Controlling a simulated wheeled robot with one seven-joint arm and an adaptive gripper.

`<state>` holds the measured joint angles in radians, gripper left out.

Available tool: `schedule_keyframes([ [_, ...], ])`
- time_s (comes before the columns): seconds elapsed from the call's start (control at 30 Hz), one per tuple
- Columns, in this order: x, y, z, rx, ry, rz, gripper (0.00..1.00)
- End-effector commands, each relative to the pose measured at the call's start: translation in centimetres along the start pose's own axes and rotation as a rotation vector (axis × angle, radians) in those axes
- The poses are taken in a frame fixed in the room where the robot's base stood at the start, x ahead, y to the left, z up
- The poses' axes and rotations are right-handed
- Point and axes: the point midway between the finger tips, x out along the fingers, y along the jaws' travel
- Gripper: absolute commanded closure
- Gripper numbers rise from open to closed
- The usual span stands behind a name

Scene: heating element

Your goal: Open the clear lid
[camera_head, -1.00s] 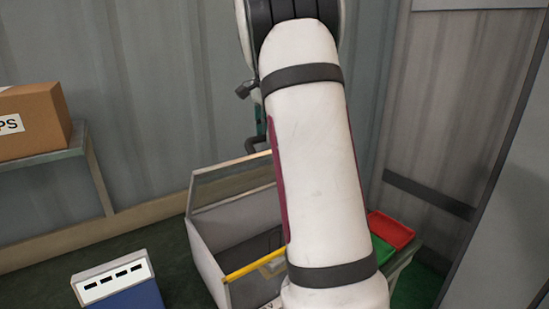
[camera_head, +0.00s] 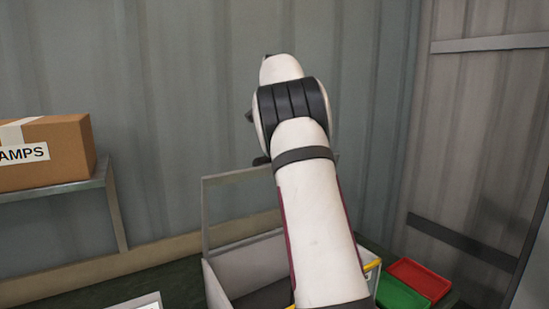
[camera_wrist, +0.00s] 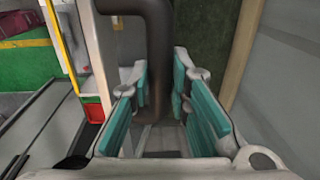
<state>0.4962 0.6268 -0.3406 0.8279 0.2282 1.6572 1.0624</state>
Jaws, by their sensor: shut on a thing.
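The clear lid (camera_head: 236,207) is a see-through panel in a grey frame. In the head view it stands raised, roughly upright, at the back of an open grey box (camera_head: 214,284). A dark curved handle (camera_head: 262,160) shows at the lid's top edge, partly behind my arm. In the wrist view my gripper (camera_wrist: 158,112) has its teal pads on both sides of a thick dark bar (camera_wrist: 157,60), which appears to be this handle, and is shut on it. My gripper is hidden behind my arm in the head view.
A red tray (camera_head: 420,278) and a green tray (camera_head: 400,295) lie right of the box. A cardboard box (camera_head: 62,168) sits on a shelf (camera_head: 60,190) at left. A corrugated wall (camera_head: 170,70) stands close behind the lid.

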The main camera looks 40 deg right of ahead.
Motion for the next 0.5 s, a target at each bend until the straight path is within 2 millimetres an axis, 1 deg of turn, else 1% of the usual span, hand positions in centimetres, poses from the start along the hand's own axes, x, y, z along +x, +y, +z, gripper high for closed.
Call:
schedule_keyframes([
  [0.03, 0.77, -0.13, 0.27, -0.003, -0.010, 0.012, 1.00],
  [0.27, 0.80, -0.08, 0.27, -0.002, -0.011, 0.013, 1.00],
  [0.3, 0.81, -0.08, 0.27, -0.002, -0.011, 0.013, 0.80],
  [0.37, 0.79, -0.07, 0.26, -0.002, -0.011, 0.013, 0.67],
  [0.4, 0.71, -0.06, 0.24, -0.002, -0.009, 0.012, 0.62],
  [0.5, 0.52, -0.03, 0.16, -0.001, -0.007, 0.009, 0.62],
])
